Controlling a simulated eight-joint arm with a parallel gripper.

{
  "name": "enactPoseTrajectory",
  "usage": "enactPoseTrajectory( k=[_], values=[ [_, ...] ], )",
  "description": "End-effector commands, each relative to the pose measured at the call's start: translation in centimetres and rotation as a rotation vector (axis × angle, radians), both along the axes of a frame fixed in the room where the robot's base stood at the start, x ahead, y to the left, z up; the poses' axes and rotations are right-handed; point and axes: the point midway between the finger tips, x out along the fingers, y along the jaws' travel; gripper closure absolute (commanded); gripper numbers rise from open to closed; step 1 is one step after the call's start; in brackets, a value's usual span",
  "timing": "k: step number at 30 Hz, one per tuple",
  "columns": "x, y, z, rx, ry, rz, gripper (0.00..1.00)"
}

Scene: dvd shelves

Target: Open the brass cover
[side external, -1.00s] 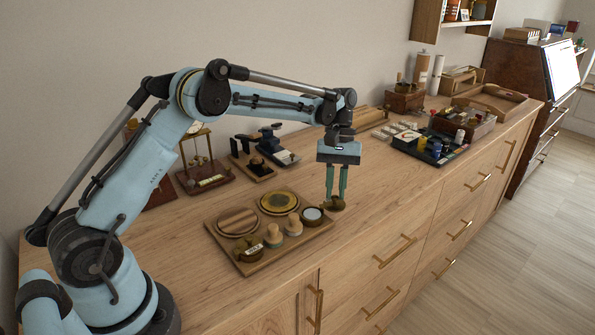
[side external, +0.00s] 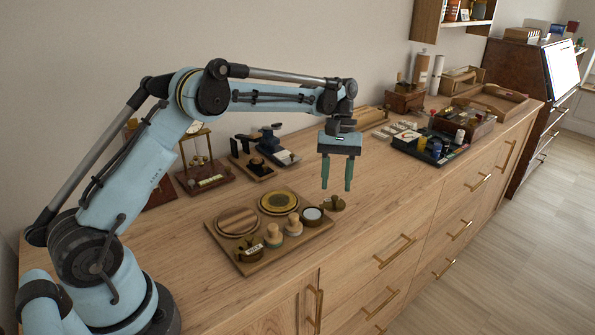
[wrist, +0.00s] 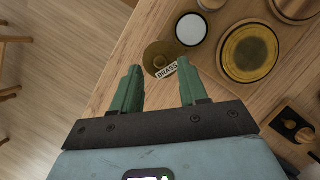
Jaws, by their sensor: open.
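The brass cover (side external: 335,203) is a small round brass piece with a knob, at the right corner of the wooden tray in the side view. In the wrist view the brass cover (wrist: 154,55) is a disc with a label reading BRASS. A round white-faced piece (side external: 312,215) sits beside it on the tray; it also shows in the wrist view (wrist: 191,29), uncovered. My gripper (side external: 337,188) is open and empty above the brass cover, apart from it. In the wrist view its green fingertips (wrist: 161,70) lie either side of the label.
The wooden tray (side external: 225,250) also holds a striped wooden disc (side external: 238,222), a yellow disc (side external: 279,202) and several small knobbed pieces. A dark stand (side external: 205,180) and small black devices stand behind. The dresser top right of the cover is clear up to a group of boxes.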

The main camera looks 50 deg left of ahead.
Motion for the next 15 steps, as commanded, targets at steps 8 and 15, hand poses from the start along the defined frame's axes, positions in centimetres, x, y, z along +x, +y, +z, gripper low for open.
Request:
enactPoseTrajectory(
  k=[8,15],
  values=[
    [1.1,1.0,3.4,0.0,0.0,0.0,0.57],
    [1.5,1.4,4.9,0.0,0.0,-0.001,0.57]
  ],
)
